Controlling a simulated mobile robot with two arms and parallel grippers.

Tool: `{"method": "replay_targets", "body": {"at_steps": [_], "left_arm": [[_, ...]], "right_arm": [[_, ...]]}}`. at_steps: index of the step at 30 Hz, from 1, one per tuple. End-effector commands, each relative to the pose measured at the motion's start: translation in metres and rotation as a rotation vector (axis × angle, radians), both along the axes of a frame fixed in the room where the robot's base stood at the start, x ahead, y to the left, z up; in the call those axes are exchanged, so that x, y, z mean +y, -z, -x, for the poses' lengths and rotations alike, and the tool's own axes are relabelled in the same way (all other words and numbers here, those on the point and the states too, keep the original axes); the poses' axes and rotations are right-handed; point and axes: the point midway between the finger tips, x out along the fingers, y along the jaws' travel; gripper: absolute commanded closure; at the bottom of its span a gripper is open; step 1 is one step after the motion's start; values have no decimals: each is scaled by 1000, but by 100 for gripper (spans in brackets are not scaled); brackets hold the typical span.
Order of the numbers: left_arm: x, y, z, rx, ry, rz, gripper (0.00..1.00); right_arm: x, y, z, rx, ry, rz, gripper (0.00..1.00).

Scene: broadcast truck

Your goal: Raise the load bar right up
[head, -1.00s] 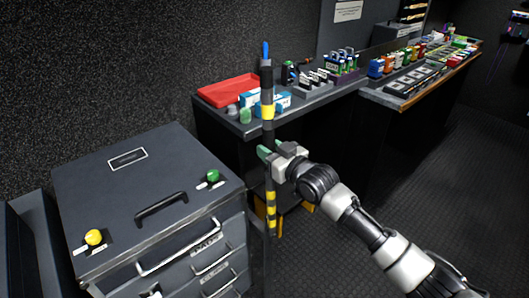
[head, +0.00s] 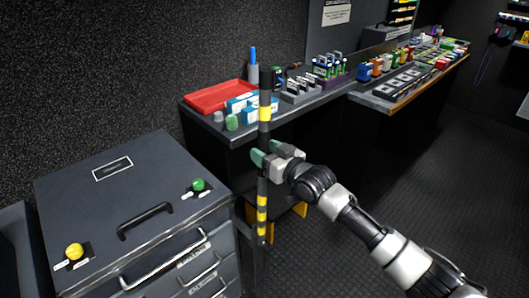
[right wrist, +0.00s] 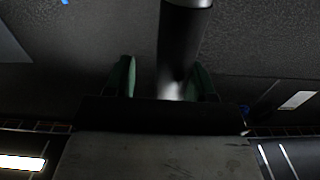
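The load bar (head: 265,113) is a thin dark upright pole with yellow and black bands, standing in front of the counter's near end in the head view. My right gripper (head: 262,156) reaches it from the right at about mid-height, with green fingertips at the pole. In the right wrist view the dark bar (right wrist: 182,45) stands between the two green fingers of the right gripper (right wrist: 164,80). A clear gap shows on the left side, and the bar is close to the right finger; contact there is unclear. The bar's foot is hard to see. My left gripper is out of view.
A grey drawer cabinet (head: 90,205) with a green knob (head: 198,185) and a yellow knob (head: 74,251) stands at left. Behind the bar is a counter with a red tray (head: 218,97), small boxes and a blue-tipped dark object (head: 253,72). Open floor (head: 400,190) lies right.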

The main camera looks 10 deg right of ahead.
Motion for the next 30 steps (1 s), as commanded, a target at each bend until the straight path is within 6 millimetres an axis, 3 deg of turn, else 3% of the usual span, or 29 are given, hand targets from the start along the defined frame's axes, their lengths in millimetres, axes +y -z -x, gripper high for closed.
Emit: {"method": "replay_targets", "body": {"at_steps": [10,22,30], "left_arm": [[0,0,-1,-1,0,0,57],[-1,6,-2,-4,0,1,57],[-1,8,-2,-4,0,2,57]], "right_arm": [[-4,1,7,-2,-3,1,46],[-49,2,68,-2,-2,2,46],[-63,0,87,-2,-1,1,46]]}}
